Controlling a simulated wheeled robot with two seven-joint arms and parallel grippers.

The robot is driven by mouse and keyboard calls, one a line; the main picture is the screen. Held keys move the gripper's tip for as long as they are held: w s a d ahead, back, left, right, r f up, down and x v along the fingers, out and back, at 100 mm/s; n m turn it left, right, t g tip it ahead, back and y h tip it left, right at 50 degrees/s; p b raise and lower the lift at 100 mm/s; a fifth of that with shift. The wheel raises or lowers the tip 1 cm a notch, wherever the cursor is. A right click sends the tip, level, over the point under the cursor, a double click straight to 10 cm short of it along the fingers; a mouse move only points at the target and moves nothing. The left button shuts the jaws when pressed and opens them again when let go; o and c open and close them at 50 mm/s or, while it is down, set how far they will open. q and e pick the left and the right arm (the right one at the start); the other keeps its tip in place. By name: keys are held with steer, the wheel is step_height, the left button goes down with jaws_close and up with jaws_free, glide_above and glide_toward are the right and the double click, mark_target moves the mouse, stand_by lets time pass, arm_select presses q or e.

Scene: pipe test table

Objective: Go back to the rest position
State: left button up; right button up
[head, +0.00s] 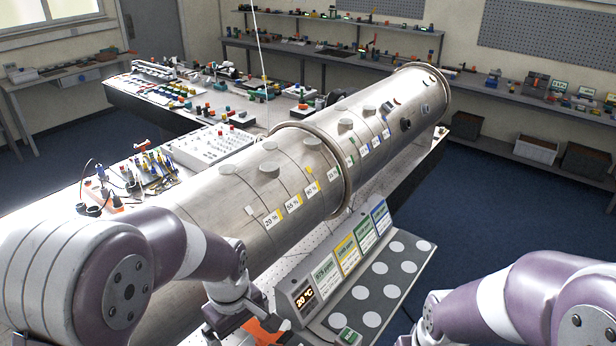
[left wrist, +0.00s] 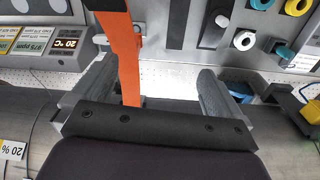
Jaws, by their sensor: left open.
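My left gripper (head: 245,322) is low in the head view, in front of the large steel pipe (head: 250,205), and partly cut off by the frame's bottom edge. In the left wrist view its two grey fingers (left wrist: 156,68) stand wide apart, open. An orange bar (left wrist: 122,45) runs down between them, nearer the left finger. Whether it touches that finger I cannot tell. Orange also shows beside the gripper in the head view (head: 266,332). My right arm enters at the bottom right; its gripper is outside the picture.
A display panel (head: 303,297) reading 20 °C and a dark tray with pale discs (head: 372,319) lie right of my left gripper. A white perforated block (head: 212,146) and small parts stand behind the pipe. Blue floor (head: 500,215) is clear at right.

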arm_select(q)
steer(key=s+a+r+m+t, duration=0.1)
steer(key=s+a+m+t, duration=0.1)
steer(key=s+a+m, duration=0.35)
step_height(320, 180, down, 15)
steer(key=s+m+g+b, duration=0.1)
steer(key=s+m+b, duration=0.1)
steer(key=b, duration=1.1)
steer(key=shift+r+m+b, duration=0.15)
steer(key=shift+m+b, duration=0.25)
steer(key=shift+m, duration=0.45)
arm_select(e)
step_height(320, 180, down, 14)
steer(key=shift+w, duration=0.35)
arm_select(q)
steer(key=shift+w, duration=0.1)
arm_select(e)
steer(key=shift+w+d, duration=0.15)
